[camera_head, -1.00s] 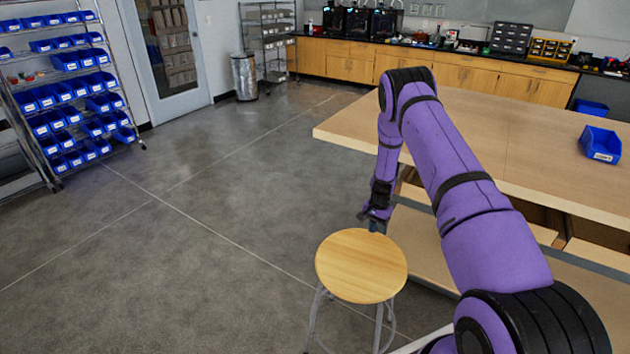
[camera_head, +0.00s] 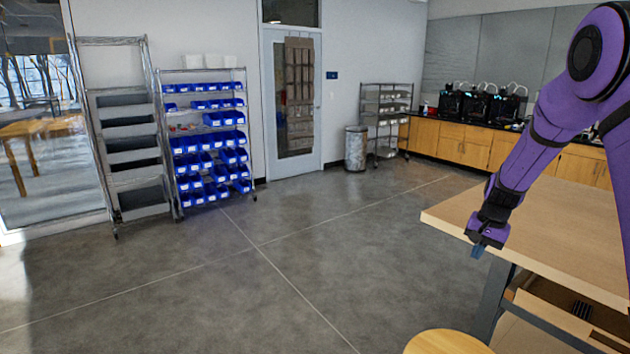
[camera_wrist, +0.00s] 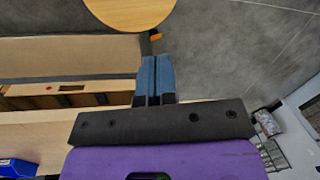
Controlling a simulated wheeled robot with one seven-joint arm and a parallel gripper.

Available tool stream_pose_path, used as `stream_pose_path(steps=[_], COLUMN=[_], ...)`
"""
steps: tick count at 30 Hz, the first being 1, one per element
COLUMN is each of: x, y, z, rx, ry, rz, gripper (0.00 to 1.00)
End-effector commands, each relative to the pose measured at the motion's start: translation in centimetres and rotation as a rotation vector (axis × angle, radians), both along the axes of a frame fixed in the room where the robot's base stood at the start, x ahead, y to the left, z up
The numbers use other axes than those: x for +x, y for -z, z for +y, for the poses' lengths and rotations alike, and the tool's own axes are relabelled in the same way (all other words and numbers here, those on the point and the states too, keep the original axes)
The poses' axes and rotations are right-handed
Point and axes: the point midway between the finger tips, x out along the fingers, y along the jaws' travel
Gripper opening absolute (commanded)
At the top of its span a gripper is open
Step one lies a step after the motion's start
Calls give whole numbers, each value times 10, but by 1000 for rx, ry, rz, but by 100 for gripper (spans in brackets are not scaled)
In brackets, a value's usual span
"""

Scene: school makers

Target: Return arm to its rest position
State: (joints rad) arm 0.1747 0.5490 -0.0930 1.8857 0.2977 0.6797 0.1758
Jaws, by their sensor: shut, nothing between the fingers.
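My purple arm (camera_head: 545,130) is bent and raised at the right of the head view, in front of the wooden table. My gripper (camera_head: 478,250) points down near the table's left corner. In the wrist view the blue fingers (camera_wrist: 155,75) are together with nothing between them. They appear clear of the table and the stool, though the exact gap cannot be told.
A wooden table (camera_head: 565,235) has a lower drawer or shelf area. A round stool (camera_head: 447,343) stands at the bottom edge, also in the wrist view (camera_wrist: 130,12). A rack of blue bins (camera_head: 208,140), a ladder cart (camera_head: 130,150) and a bin (camera_head: 355,148) stand farther off. The floor at left is clear.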

Motion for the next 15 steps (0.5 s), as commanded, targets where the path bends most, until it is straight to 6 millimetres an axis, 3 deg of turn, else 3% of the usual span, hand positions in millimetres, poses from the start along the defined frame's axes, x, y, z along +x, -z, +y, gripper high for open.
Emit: stream_pose_path(steps=[1, 6, 15], x=[-7, -35, -100], y=[-22, -78, -160], z=[7, 27, 61], rx=[-5, -20, -56], ry=[-22, -92, -219], rz=[-19, -66, -147], gripper=[0, 0, 0])
